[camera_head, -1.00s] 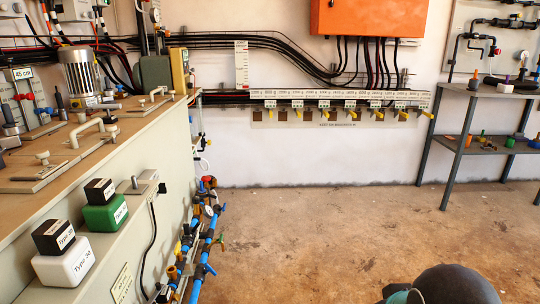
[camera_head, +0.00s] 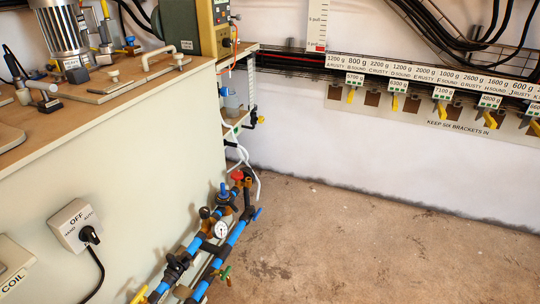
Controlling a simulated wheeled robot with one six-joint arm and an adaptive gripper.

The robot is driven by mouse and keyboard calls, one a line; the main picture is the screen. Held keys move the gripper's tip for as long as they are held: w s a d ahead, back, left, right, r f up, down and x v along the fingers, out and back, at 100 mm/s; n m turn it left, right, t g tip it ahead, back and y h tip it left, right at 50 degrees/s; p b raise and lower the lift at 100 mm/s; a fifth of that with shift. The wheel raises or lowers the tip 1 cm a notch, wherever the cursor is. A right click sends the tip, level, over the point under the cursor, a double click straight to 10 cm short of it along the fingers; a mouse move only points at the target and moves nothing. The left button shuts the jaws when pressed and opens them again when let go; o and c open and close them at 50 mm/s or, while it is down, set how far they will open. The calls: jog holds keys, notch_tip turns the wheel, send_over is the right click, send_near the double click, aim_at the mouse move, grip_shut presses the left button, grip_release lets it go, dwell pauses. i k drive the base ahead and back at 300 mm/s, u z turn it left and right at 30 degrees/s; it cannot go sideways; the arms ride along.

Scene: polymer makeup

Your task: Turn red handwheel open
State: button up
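A small red handwheel (camera_head: 237,175) sits at the top far end of the blue and black pipework (camera_head: 205,262), low beside the long pale cabinet. It is small in the picture, and I cannot tell its valve position. A blue-handled valve (camera_head: 224,192) and a round white gauge (camera_head: 221,229) are just nearer on the same pipework. A green handle (camera_head: 224,274) and a yellow handle (camera_head: 139,295) show lower down. My gripper is not in view.
The pale cabinet (camera_head: 120,170) fills the left, with a motor (camera_head: 62,28) on top and an OFF switch box (camera_head: 75,224) on its side. White hoses hang behind the pipework. The brown floor (camera_head: 370,255) to the right is clear up to the wall with labelled brackets (camera_head: 440,112).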

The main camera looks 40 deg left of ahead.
aim_at(237, 174)
jog(key=u, duration=0.4)
jog(key=i, duration=1.55)
jog(key=u, duration=1.55)
jog(key=i, duration=0.85)
jog(key=u, duration=0.6)
